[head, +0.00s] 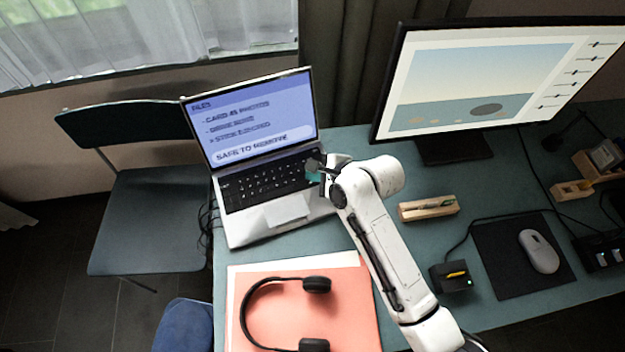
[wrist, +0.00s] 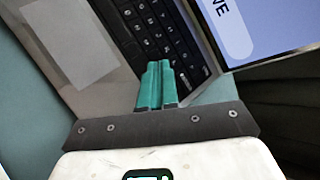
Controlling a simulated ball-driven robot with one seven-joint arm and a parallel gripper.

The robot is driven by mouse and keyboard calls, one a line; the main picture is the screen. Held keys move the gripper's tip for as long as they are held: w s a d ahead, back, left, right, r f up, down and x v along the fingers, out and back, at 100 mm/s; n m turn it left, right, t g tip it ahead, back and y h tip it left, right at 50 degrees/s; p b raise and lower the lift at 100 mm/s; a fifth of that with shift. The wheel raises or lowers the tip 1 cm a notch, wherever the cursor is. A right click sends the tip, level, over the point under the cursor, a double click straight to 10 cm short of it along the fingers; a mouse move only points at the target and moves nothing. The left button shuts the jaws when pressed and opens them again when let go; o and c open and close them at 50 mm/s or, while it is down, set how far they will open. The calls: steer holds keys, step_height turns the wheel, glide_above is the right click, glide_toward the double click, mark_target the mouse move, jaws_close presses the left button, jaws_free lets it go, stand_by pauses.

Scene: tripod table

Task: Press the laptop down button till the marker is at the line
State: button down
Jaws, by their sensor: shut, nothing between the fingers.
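The open laptop (head: 243,226) stands on the left of the desk. Its screen (head: 250,112) reads FILES, with lines about a card, a drive and a stick, and a white bar with "SAFE TO REMOVE". A small marker seems to stand before the stick line; the text is blurred. My gripper (head: 313,170) is over the right end of the keyboard (head: 262,180). In the wrist view its teal fingers (wrist: 159,70) are together and empty, with tips at the keyboard's near corner. I cannot tell whether they touch a key. The down button cannot be made out.
A monitor (head: 490,85) stands at the back right. A wooden block (head: 428,207), a black box (head: 452,277), and a mouse (head: 539,251) lie right of my arm. Headphones (head: 315,285) lie on a pink folder (head: 355,300) in front of the laptop. A chair (head: 150,220) stands left.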

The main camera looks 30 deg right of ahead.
steer(key=shift+f, duration=0.2)
stand_by(0.6)
steer(key=shift+f, duration=0.25)
steer(key=shift+f, duration=0.3)
stand_by(0.8)
steer(key=shift+r+p, duration=0.15)
steer(key=shift+p, duration=0.15)
steer(key=shift+r+p, duration=0.6)
steer(key=shift+p, duration=0.25)
step_height(320, 180, up, 5)
steer(key=p, duration=0.5)
steer(key=shift+p, duration=0.35)
